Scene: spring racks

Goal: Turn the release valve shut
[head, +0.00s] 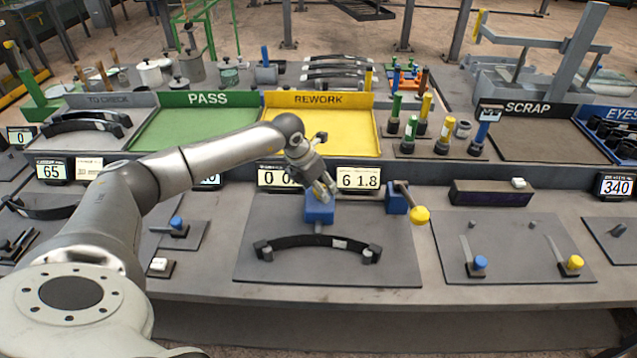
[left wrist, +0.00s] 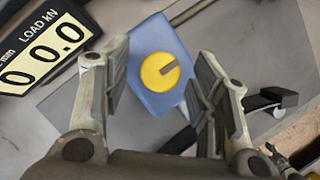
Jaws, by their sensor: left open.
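The release valve appears to be the round yellow knob (left wrist: 160,70) with a dark pointer mark, on top of a blue block (left wrist: 153,40) in the left wrist view. The pointer runs from the knob's centre toward the upper right. In the head view the blue block (head: 318,210) stands at the back of a grey plate, and my gripper mostly hides its knob. My left gripper (head: 325,188) is over the block. In the left wrist view its fingers (left wrist: 160,62) are open, one on each side of the knob, with visible gaps. My right gripper is not in view.
A black leaf spring (head: 318,242) lies in front of the block. Displays (head: 359,178) stand behind it. A lever with a yellow ball (head: 419,215) is close to the right. Beyond are the yellow REWORK tray (head: 355,140) and green PASS tray (head: 170,130).

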